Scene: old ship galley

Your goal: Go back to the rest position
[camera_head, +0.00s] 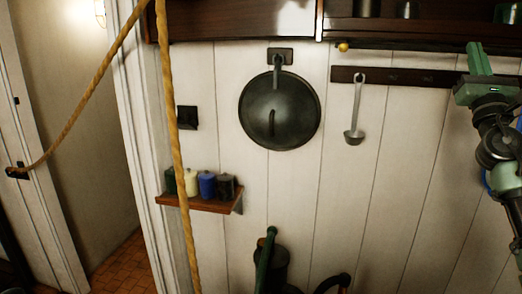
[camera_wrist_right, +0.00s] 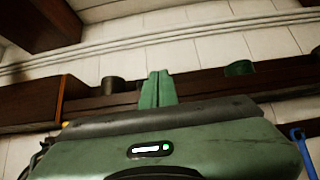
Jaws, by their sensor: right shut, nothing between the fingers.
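My right gripper (camera_head: 478,58) is raised at the upper right in the head view, its green fingers together and pointing up. Its arm comes in from the right edge. In the right wrist view the closed fingers (camera_wrist_right: 158,88) stand upright in the middle with nothing between them, in front of a dark wooden shelf (camera_wrist_right: 100,103). My left gripper does not show in either view.
A ladle (camera_head: 354,117) hangs from a dark rail (camera_head: 390,76) left of my right gripper. A pan lid (camera_head: 282,112) hangs further left. Several jars stand on a small shelf (camera_head: 205,204). A rope (camera_head: 173,130) hangs beside the doorway. Wooden cabinets (camera_head: 240,20) line the top.

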